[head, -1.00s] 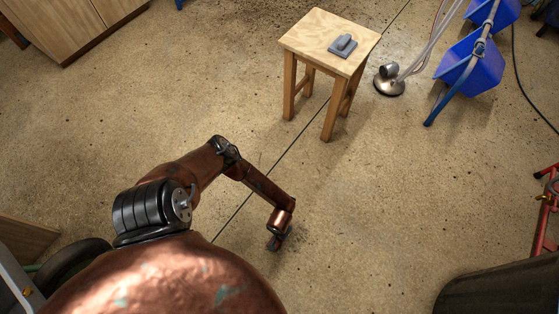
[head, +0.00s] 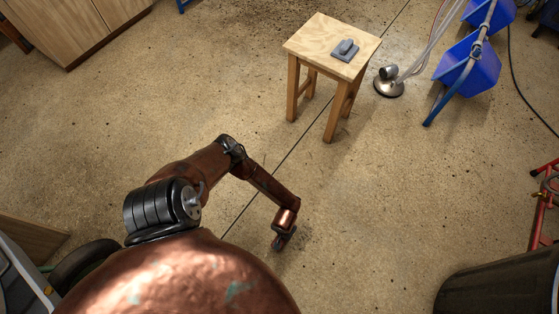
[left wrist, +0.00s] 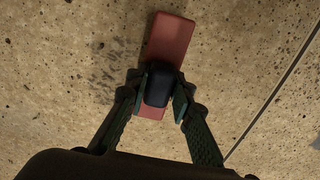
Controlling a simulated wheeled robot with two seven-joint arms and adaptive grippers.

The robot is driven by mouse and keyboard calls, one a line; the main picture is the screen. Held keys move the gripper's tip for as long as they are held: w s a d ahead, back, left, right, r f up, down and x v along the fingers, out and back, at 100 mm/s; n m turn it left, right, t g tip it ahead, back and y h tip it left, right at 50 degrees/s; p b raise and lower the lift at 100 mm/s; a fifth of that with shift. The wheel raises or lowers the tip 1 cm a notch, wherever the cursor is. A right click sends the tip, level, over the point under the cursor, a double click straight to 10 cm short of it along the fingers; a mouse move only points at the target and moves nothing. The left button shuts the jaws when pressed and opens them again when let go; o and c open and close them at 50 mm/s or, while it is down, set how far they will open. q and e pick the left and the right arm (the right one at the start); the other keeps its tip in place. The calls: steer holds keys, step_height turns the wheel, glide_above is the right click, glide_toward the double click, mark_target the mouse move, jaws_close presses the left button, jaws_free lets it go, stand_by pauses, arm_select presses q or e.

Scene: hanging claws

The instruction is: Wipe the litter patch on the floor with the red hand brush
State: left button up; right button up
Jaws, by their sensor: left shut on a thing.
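The red hand brush (left wrist: 171,38) shows in the left wrist view as a flat red block with a dark handle (left wrist: 158,84) on top. My left gripper (left wrist: 160,92) is shut on that handle, its fingers on either side. The brush lies close over the floor; I cannot tell if it touches. The litter patch (left wrist: 104,75), a smear of dark specks, is just left of the brush. In the head view my left gripper (head: 283,239) points down at the floor, hiding most of the brush. My right gripper is not in view.
A wooden stool (head: 326,42) with a grey handled block (head: 344,50) on it stands ahead. Blue buckets (head: 470,62) and a round-based metal stand (head: 390,87) are at the upper right. A dark bin (head: 500,283) is at the lower right. Floor between is clear.

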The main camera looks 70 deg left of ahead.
arm_select(q)
step_height(320, 180, up, 3)
steer(key=shift+w+f+p, duration=0.15)
steer(key=shift+f+p, duration=0.05)
steer(key=shift+p, duration=0.45)
steer(key=shift+f, duration=0.1)
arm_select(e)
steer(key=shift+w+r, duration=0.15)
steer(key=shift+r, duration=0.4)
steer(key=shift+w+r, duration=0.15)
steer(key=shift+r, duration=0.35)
